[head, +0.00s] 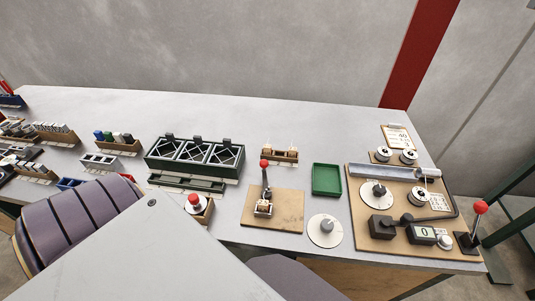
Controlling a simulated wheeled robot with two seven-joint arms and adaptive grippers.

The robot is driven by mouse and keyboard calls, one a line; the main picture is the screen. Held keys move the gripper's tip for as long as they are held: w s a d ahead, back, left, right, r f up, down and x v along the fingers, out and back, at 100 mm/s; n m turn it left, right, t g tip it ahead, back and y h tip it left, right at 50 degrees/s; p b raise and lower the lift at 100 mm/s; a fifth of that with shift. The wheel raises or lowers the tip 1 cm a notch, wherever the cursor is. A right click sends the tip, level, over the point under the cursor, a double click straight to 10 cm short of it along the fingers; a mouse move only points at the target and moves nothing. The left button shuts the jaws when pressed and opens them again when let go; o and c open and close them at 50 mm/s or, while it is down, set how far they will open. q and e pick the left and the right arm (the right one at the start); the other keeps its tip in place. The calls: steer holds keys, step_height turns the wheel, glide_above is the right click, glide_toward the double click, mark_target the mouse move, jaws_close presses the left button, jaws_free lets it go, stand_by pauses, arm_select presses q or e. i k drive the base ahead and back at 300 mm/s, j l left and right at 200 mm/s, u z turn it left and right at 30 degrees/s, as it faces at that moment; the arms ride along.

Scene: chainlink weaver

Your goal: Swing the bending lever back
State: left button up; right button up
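A lever with a red knob (265,164) stands nearly upright on a small wooden board (287,208) near the middle of the bench. A small metal fixture (263,208) sits at its foot. A second lever with a red ball (480,207) stands at the right edge of the bench, tilted up to the right from a dark base (466,242). No label shows which one is the bending lever. Neither of my grippers is in view, and nothing touches either lever.
A green tray (327,193) and a white dial (326,230) lie right of the wooden board. A red button box (195,204) stands left of it, with a dark green divided crate (152,161) behind. A board with dials and a metal tube (398,173) fills the right end.

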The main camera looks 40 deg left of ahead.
mark_target(263, 163)
steer(key=u, duration=1.25)
